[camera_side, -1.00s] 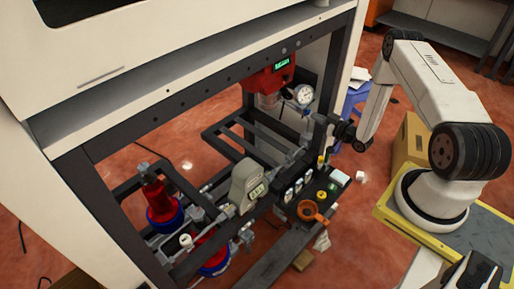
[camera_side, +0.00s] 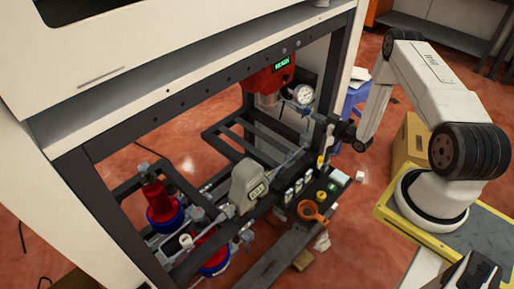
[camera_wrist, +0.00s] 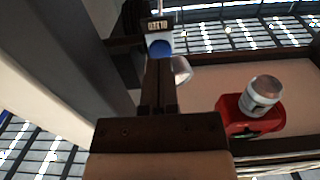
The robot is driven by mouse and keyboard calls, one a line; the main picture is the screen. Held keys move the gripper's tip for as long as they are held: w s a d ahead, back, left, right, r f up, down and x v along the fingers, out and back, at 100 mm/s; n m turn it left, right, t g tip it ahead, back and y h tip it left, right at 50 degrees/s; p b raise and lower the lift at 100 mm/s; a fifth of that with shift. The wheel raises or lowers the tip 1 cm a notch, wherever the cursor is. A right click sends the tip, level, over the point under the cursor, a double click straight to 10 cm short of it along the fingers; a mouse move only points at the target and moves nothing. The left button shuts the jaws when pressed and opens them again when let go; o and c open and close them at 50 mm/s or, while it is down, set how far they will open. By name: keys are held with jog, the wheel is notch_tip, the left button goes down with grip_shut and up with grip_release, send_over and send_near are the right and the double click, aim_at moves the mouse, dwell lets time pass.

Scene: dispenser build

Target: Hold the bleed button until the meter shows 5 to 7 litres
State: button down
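My gripper (camera_side: 327,138) is near the right post of the frame in the side view, beside and below the pressure gauge. In the wrist view the dark fingers (camera_wrist: 161,75) lie together and look shut, with nothing seen between them. A round blue part (camera_wrist: 160,48) shows just beyond the fingertips; I cannot tell whether they touch. A small display (camera_wrist: 157,25) is above it. The grey meter (camera_side: 247,182) has a small screen, too small to read. A yellow-topped button (camera_side: 321,161) and a green button (camera_side: 332,187) stand below my gripper. I cannot tell which part is the bleed button.
A red unit (camera_side: 268,80) with a lit green display hangs under the frame. The gauge (camera_side: 303,94) is close to my gripper. An orange cup-like part (camera_side: 312,211) and several small bottle-like parts crowd the lower rail. Dark frame posts (camera_side: 333,75) border the space.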

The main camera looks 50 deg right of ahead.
jog(key=shift+w, duration=0.7)
dwell(2.0)
jog(key=shift+s, duration=0.75)
jog(key=shift+w, duration=0.85)
dwell(3.7)
